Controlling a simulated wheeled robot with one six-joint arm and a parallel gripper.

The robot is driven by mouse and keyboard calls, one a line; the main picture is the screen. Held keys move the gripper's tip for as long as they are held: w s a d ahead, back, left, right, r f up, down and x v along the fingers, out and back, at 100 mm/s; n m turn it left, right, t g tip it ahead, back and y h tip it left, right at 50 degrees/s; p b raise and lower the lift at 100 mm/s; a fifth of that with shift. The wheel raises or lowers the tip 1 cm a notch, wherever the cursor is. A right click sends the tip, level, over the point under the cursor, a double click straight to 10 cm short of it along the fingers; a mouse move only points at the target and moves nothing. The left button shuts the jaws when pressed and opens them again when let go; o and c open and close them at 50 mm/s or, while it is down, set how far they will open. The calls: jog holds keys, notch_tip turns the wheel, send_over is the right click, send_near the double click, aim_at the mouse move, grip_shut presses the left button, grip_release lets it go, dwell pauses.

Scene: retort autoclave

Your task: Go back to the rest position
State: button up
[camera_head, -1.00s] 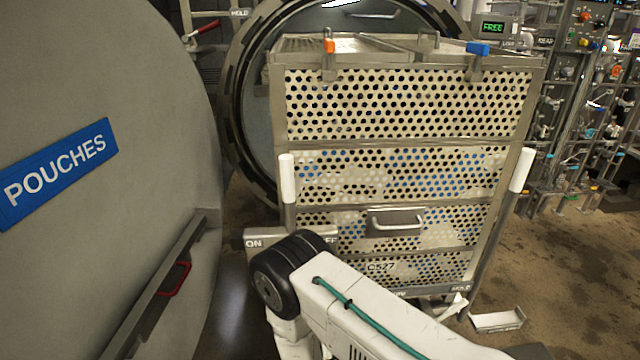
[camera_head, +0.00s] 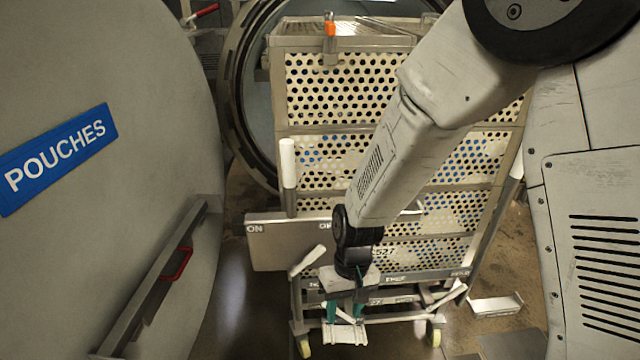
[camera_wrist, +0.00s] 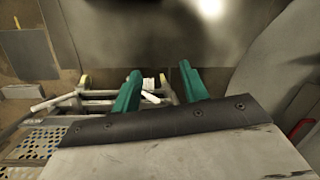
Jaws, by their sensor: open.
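My gripper (camera_head: 346,312) hangs low in front of the basket trolley in the head view, its green fingers pointing down. In the wrist view my gripper (camera_wrist: 160,90) shows its two green fingers spread apart with nothing held between them. A small white ribbed piece (camera_head: 345,333) of the trolley's lower front shows just below the fingertips; I cannot tell whether they touch it. My arm crosses the picture from the upper right and hides part of the trolley.
The perforated basket stack (camera_head: 340,90) stands on the wheeled trolley (camera_head: 400,318) before the round autoclave opening (camera_head: 240,100). The large door marked POUCHES (camera_head: 150,60) fills the left, with a red handle (camera_head: 177,264). A white bracket (camera_head: 496,304) lies on the floor at right.

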jog(key=s+d+r+m+t, duration=0.1)
jog(key=s+d+r, duration=0.4)
jog(key=d+r, duration=0.2)
jog(key=s+d+r+m+t, duration=0.1)
jog(key=s+d+r, duration=0.4)
jog(key=r, duration=0.6)
jog(key=s+d+r+m+t, duration=0.1)
jog(key=s+d+r, duration=0.5)
jog(key=d+r, duration=0.3)
jog(key=shift+d+r+m+t+h, duration=0.2)
jog(key=shift+r+m+t+h, duration=0.15)
jog(key=shift+r, duration=0.2)
